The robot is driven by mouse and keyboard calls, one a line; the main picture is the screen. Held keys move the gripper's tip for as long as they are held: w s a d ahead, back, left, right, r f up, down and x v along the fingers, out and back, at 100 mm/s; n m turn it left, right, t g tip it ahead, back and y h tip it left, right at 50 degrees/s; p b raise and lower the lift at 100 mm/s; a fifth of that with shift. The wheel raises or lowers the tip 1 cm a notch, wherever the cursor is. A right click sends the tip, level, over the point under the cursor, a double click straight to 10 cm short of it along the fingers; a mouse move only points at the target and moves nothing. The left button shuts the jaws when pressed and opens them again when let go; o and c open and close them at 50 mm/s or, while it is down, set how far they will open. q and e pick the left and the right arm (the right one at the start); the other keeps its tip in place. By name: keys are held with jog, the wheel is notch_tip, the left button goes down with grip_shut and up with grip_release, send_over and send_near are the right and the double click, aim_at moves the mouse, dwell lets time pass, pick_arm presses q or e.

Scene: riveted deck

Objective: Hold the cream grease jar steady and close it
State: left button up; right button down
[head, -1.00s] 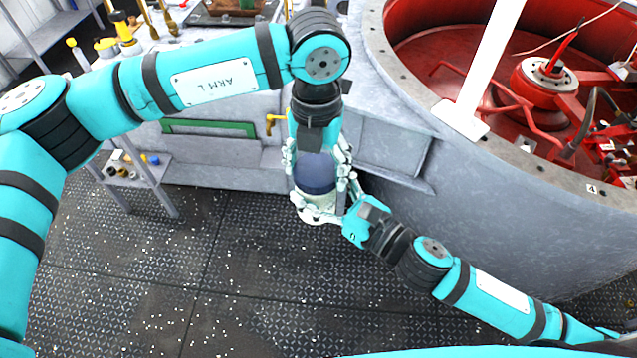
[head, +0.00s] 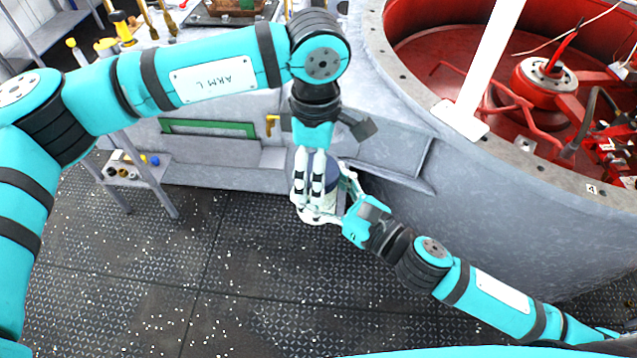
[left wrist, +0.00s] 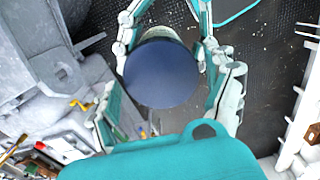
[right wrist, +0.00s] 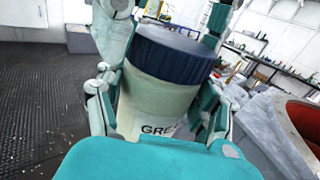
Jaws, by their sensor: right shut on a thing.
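The cream grease jar (right wrist: 155,100) stands upright with part of its lettering showing in the right wrist view. Its dark blue lid (right wrist: 175,54) sits on the jar's mouth; I cannot tell how tight it is. My right gripper (head: 343,205) is shut on the jar's body from the side. My left gripper (head: 316,190) points down from above, with its fingers on either side of the lid. In the left wrist view the round lid top (left wrist: 162,73) lies between these fingers, which look spread with gaps beside the lid. In the head view the fingers hide much of jar and lid.
A grey round tank with a red inside (head: 440,60) stands at the right. A grey bench with a green-framed panel (head: 210,128) is behind the jar. A low shelf (head: 150,170) with small parts is at the left.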

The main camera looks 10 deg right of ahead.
pick_arm(q)
jog(key=shift+o, duration=0.2)
jog(key=shift+r, duration=0.1)
jog(key=shift+s+d+r, duration=0.1)
jog(key=shift+r, duration=2.05)
jog(key=n, duration=0.1)
jog(key=r+n, duration=0.1)
jog(key=n, duration=0.2)
jog(key=shift+r, duration=0.35)
jog(key=n, duration=0.2)
jog(key=r+n, duration=0.1)
jog(key=n, duration=0.3)
jog(key=shift+r, duration=0.4)
jog(key=shift+f, duration=4.05)
